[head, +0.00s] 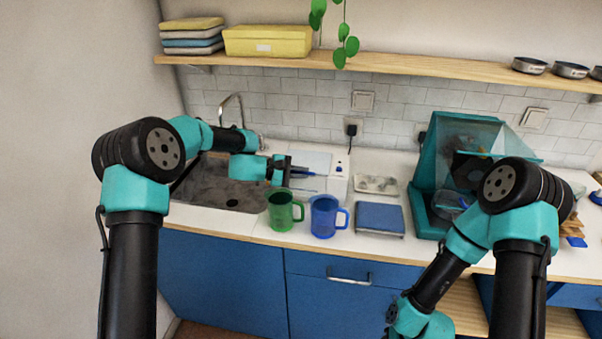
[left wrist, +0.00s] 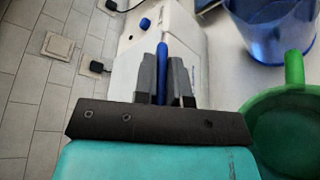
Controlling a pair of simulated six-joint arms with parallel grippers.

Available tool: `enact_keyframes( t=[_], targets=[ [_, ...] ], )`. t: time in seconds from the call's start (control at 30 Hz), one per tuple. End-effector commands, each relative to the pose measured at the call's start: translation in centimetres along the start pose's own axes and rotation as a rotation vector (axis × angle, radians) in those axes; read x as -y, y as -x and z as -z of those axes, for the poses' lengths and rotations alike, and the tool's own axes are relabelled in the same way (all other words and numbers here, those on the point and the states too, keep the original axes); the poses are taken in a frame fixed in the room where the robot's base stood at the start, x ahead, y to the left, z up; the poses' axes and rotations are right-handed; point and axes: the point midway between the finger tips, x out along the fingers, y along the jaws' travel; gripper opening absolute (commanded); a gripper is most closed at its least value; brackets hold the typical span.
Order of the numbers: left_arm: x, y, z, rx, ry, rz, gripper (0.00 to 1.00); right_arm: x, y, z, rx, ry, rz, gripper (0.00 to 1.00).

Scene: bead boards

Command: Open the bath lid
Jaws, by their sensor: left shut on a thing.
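The bath is a white box (head: 337,185) with a blue knob, on the counter behind the mugs. It also shows in the left wrist view (left wrist: 128,72), with the blue knob (left wrist: 145,23) at its far end. My left gripper (head: 308,173) reaches over it from the left. In the left wrist view its fingers (left wrist: 164,75) are shut on a thin blue bar, the lid handle (left wrist: 163,53). The fingers hide part of the lid, and I cannot tell how far it is raised.
A green mug (head: 281,217) and a blue mug (head: 323,221) stand close in front of the bath. A blue plate device (head: 380,218) and a metal tray (head: 376,184) are to the right. A sink (head: 222,185) lies left. A teal clear-fronted cabinet (head: 428,185) stands further right.

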Motion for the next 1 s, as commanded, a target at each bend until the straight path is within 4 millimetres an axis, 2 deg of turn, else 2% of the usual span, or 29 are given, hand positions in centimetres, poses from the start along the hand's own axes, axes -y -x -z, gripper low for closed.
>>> enact_keyframes(
  t=[0.47, 1.0],
  targets=[
    [-1.3, 0.3, -0.5, 0.000, 0.066, 0.029, 0.00, 0.0, 0.0, 0.0, 0.000, 0.000, 0.000, 0.37],
    [-6.5, 0.7, -1.7, 0.000, 0.365, 0.154, 0.00, 0.0, 0.0, 0.0, 0.000, 0.000, 0.000, 0.37]
  ],
)
